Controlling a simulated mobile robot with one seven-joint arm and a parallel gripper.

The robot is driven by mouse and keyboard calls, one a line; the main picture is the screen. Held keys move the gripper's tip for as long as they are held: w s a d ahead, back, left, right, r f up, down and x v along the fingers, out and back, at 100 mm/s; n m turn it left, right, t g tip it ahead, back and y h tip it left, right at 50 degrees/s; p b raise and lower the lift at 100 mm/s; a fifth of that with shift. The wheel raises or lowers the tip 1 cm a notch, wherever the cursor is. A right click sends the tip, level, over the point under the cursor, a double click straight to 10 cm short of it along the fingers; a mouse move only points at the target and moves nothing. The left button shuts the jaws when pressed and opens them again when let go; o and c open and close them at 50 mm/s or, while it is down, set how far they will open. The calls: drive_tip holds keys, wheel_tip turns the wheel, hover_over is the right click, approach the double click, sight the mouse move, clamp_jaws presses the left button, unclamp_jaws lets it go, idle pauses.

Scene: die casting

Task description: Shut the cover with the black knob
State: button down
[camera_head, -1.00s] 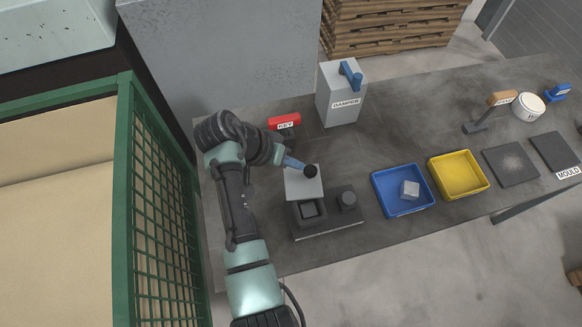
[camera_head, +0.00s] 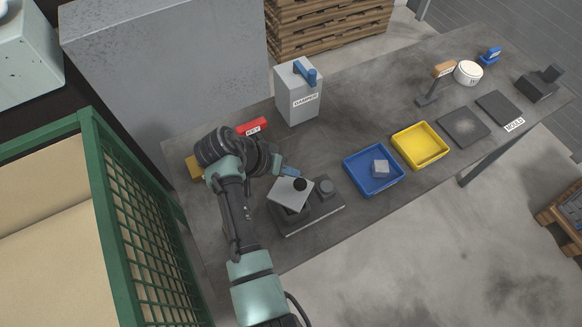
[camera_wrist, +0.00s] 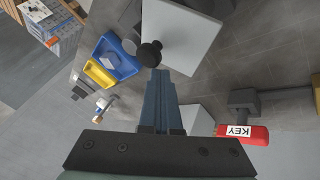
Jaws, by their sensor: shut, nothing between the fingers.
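The cover is a pale grey square plate (camera_head: 289,194) with a black knob (camera_head: 300,184). It is tilted above the dark block (camera_head: 315,213), with a dark gap showing under its near edge. The plate (camera_wrist: 190,28) and knob (camera_wrist: 149,53) also show in the wrist view. My gripper (camera_head: 291,172) is at the far side of the plate, close to the knob. In the wrist view its shut fingers (camera_wrist: 157,80) point at the knob and hold nothing. I cannot tell whether they touch the knob or the plate.
A dark round peg (camera_head: 326,187) stands on the block beside the cover. A blue tray (camera_head: 351,178) holding a grey cube (camera_head: 380,168) and a yellow tray (camera_head: 419,160) lie to the right. The red KEY tag (camera_head: 252,126) and DAMPER box (camera_head: 298,100) stand behind. A green mesh cage (camera_head: 140,220) is left.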

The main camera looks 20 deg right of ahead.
drive_tip(key=shift+s+d, duration=0.1)
drive_tip(key=shift+s, duration=0.45)
drive_tip(key=shift+s+m+g+p, duration=0.2)
drive_tip(key=shift+m+g+p, duration=0.1)
drive_tip(key=shift+m, duration=0.3)
drive_tip(key=shift+s, duration=0.1)
idle(0.8)
